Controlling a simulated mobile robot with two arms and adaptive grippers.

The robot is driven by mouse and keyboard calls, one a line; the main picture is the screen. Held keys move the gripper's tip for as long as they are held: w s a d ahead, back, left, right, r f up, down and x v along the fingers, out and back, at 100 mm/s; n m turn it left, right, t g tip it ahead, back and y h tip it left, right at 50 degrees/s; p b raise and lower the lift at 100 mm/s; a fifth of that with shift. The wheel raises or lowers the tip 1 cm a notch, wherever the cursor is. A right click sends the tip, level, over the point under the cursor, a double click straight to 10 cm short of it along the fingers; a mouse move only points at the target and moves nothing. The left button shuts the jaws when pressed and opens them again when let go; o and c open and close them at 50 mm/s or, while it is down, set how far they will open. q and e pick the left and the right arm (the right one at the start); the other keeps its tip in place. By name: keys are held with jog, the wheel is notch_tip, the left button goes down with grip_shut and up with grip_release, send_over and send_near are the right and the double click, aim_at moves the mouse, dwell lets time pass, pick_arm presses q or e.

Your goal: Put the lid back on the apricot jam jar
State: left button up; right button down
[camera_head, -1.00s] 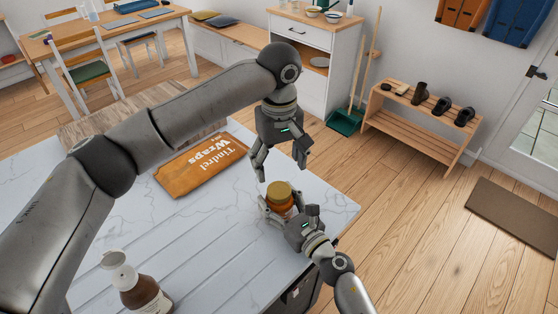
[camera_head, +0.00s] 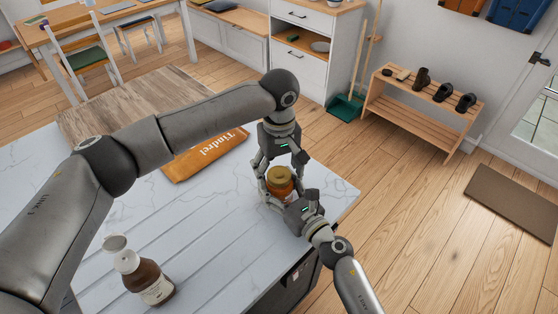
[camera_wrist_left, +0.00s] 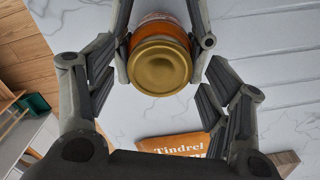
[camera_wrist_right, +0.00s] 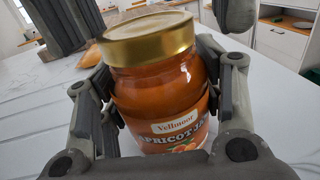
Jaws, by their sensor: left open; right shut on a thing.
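The apricot jam jar (camera_wrist_right: 160,105) stands upright on the marble counter, its label partly in view. Its gold lid (camera_wrist_left: 160,67) sits on top of the jar, also visible in the head view (camera_head: 279,173); I cannot tell how tightly. My right gripper (camera_wrist_right: 155,95) is shut around the jar's body from the side. My left gripper (camera_wrist_left: 158,78) is above the jar and open, its fingers on either side of the lid and apart from it. In the right wrist view its fingers show at the upper left and upper right.
An orange Tindrel wraps packet (camera_head: 205,155) lies left of the jar, behind my left arm.

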pick_arm(q)
jog(key=c, duration=1.1)
jog(key=m, duration=0.5)
jog(key=shift+f, duration=0.1)
jog(key=m, duration=1.1)
jog(key=shift+m, duration=0.4)
jog(key=m, duration=0.3)
jog(key=shift+m, duration=0.3)
jog(key=m, duration=0.4)
jog(key=o, duration=1.1)
